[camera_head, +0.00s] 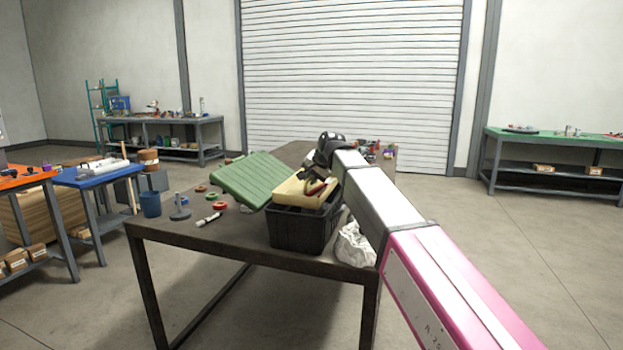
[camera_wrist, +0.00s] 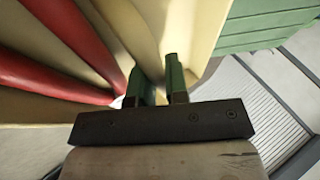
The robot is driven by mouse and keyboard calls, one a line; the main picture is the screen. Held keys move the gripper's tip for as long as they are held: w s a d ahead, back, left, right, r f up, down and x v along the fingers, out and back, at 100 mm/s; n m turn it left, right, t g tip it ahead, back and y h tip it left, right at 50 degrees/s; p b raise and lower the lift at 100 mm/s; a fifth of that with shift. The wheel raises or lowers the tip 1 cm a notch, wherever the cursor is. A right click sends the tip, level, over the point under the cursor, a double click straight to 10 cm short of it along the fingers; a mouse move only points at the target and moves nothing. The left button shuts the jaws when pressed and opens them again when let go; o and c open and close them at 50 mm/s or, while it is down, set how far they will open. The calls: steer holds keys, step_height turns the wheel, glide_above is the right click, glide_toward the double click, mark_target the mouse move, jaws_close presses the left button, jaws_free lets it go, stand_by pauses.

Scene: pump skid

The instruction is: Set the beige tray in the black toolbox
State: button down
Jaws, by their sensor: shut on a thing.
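The beige tray (camera_head: 289,193) sits tilted at the mouth of the black toolbox (camera_head: 300,233), on the dark table. I cannot tell whether it rests on the rim or hangs just above it. A red-handled tool (camera_head: 316,188) lies in the tray; red handles (camera_wrist: 55,45) also fill the left of the wrist view. My gripper (camera_wrist: 157,80) is shut on the wall of the beige tray (camera_wrist: 205,28), with one green finger on each side. In the head view my gripper (camera_head: 325,168) is at the tray's far right side. The toolbox's inside is hidden by the tray.
A green ribbed panel (camera_head: 252,180) leans up behind and left of the toolbox. A crumpled white bag (camera_head: 354,245) lies right of the toolbox, near the front edge.

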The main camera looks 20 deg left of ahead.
step_height(320, 180, down, 6)
steer(key=shift+f, duration=0.2)
stand_by(2.7)
steer(key=c, duration=1.1)
jaws_free()
steer(key=shift+o, duration=0.2)
steer(key=v, duration=1.1)
steer(key=shift+f, duration=0.1)
